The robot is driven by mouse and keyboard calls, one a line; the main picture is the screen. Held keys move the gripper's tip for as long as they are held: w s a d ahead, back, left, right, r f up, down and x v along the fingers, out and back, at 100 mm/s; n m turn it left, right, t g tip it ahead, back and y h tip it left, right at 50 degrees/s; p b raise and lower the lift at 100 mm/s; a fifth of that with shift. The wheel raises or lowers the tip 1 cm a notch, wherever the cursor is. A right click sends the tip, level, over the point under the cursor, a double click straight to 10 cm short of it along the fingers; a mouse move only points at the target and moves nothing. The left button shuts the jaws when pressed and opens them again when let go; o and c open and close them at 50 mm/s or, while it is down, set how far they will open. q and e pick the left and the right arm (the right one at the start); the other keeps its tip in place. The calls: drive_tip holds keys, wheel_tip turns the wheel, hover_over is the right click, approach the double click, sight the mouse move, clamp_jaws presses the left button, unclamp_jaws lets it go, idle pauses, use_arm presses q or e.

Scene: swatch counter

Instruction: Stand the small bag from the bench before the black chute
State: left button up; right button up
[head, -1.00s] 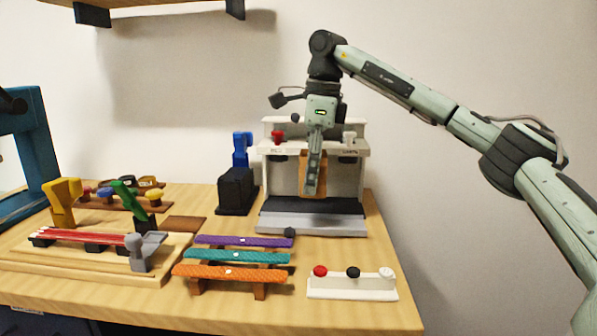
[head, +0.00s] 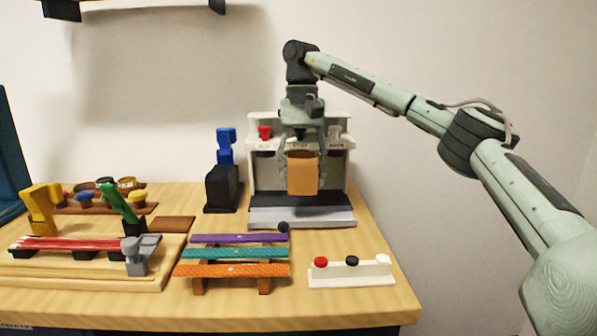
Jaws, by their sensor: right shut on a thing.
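The small bag (head: 303,176) is tan and upright, in front of the middle of the white dispenser (head: 346,173). My right gripper (head: 302,158) points down from above, with one finger at each side of the bag, shut on it. The bag's bottom is close to the dark ledge (head: 340,199) of the dispenser; I cannot tell if it touches. A red knob (head: 265,132) marks the left chute and a white knob (head: 334,131) the right one. The middle chute and its knob are hidden behind my gripper and the bag. My left gripper is not in view.
A black and blue device (head: 222,187) stands to the left. Striped swatch stands (head: 235,254) and a white block with knobs (head: 350,274) are nearer on the bench.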

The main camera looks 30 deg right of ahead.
wheel_tip(320, 180, down, 3)
drive_tip(key=shift+r, duration=0.1)
drive_tip(key=shift+f, duration=1.05)
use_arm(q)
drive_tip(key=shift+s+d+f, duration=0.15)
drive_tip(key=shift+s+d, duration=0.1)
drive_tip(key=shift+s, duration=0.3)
use_arm(e)
drive_tip(key=shift+f, duration=0.1)
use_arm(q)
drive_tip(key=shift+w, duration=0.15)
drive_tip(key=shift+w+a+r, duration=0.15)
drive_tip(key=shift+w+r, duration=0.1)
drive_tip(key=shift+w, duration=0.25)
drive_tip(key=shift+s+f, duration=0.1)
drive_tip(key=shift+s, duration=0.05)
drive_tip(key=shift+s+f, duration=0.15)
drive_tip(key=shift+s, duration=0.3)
use_arm(e)
drive_tip(key=shift+f, duration=0.15)
